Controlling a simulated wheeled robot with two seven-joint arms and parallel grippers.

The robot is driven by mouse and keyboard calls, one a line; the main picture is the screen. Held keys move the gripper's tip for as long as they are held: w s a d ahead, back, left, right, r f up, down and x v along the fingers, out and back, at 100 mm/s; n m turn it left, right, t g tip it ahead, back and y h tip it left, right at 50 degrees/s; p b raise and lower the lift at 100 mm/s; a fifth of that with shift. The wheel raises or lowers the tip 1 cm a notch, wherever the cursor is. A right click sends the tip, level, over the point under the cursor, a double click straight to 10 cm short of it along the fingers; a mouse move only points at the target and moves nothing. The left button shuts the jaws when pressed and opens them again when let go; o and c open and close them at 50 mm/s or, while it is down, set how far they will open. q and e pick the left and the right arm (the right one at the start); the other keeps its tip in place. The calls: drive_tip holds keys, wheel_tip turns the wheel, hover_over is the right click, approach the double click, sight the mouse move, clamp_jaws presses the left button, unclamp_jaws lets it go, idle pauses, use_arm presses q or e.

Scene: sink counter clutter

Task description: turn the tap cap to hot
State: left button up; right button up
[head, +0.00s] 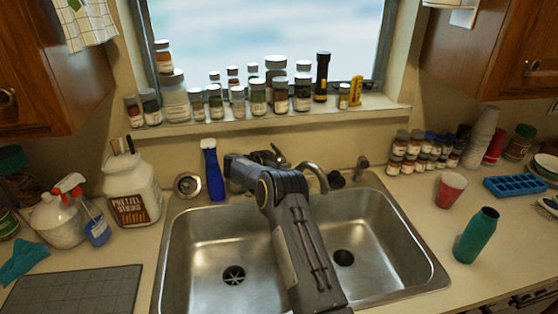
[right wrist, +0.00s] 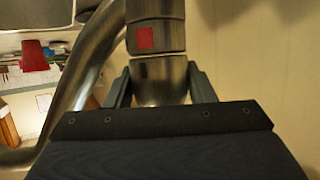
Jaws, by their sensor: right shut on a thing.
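The tap is metal and stands behind the double sink, its curved spout (head: 317,174) reaching over the right basin. In the right wrist view the tap cap (right wrist: 160,85) is a rounded metal end, and a red square mark (right wrist: 145,38) sits on the section just beyond a seam. My right gripper (right wrist: 160,72) has one finger on each side of the cap and is shut on it. In the head view my right gripper (head: 240,172) is at the tap, its fingertips hidden by my own arm. My left gripper is not in view.
The sink (head: 208,250) lies below my right arm. A blue bottle (head: 213,174) stands close left of the gripper. Jars (head: 258,97) line the window sill. A red cup (head: 450,189) and teal bottle (head: 476,235) stand at right, a pretzel jar (head: 131,190) at left.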

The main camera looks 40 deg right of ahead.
drive_tip(key=shift+m+g, duration=0.5)
drive_tip(key=shift+g, duration=0.1)
drive_tip(key=o, duration=0.7)
drive_tip(key=b+v, duration=0.2)
drive_tip(key=v, duration=0.5)
drive_tip(key=shift+w+a+r+b, duration=0.15)
drive_tip(key=shift+a+b, duration=0.2)
drive_tip(key=shift+a, duration=0.05)
